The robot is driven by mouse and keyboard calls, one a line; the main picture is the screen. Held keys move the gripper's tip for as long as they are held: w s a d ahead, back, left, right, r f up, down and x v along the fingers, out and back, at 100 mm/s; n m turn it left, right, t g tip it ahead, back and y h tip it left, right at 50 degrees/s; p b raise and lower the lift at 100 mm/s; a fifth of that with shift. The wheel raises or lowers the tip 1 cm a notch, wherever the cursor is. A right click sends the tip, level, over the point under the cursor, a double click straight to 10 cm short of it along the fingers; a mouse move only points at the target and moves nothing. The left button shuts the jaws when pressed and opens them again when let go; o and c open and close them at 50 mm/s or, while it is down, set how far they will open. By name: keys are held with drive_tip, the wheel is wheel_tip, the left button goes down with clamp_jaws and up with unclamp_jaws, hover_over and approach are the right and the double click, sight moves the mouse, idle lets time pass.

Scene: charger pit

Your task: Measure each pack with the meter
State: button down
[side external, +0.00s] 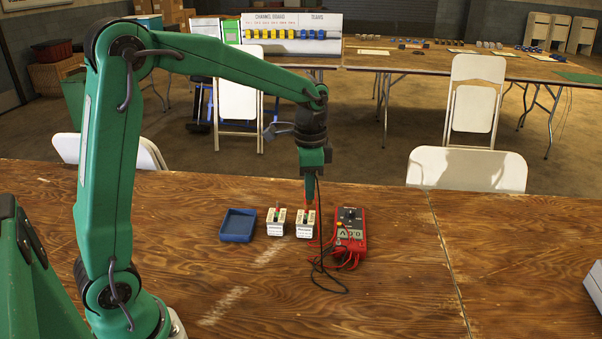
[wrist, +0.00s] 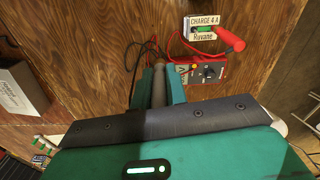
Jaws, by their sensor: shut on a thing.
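My gripper (side external: 311,188) points down just above the right-hand pack (side external: 305,228) and is shut on the black probe, a dark rod (wrist: 158,85) between the fingers in the wrist view. Its black lead (side external: 318,225) hangs to the table. The red probe (wrist: 229,38) stands at a pack (wrist: 204,22) labelled "CHARGE 4 A Ruvane". The left-hand pack (side external: 275,228) is white with a red top part and stands beside the other. The red meter (side external: 350,225) lies to the right, with a dial and a display too small to read surely. Whether the black tip touches anything is hidden.
An empty-looking blue tray (side external: 238,226) lies left of the packs. Red and black leads loop over the table between packs and meter. A pale box (side external: 594,284) sits at the right edge. Bare wood (side external: 390,290) lies in front.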

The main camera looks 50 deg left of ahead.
drive_tip(key=s+a+f, duration=0.1)
drive_tip(key=a+f, duration=0.1)
drive_tip(key=a, duration=0.9)
drive_tip(key=shift+s+a+f, duration=0.15)
drive_tip(key=shift+s+a, duration=0.25)
drive_tip(key=shift+f, duration=0.1)
drive_tip(key=shift+f, duration=2.85)
drive_tip(key=shift+f, duration=0.95)
idle(0.4)
drive_tip(key=c, duration=1)
unclamp_jaws()
drive_tip(key=shift+r, duration=0.2)
drive_tip(key=shift+r, duration=3.6)
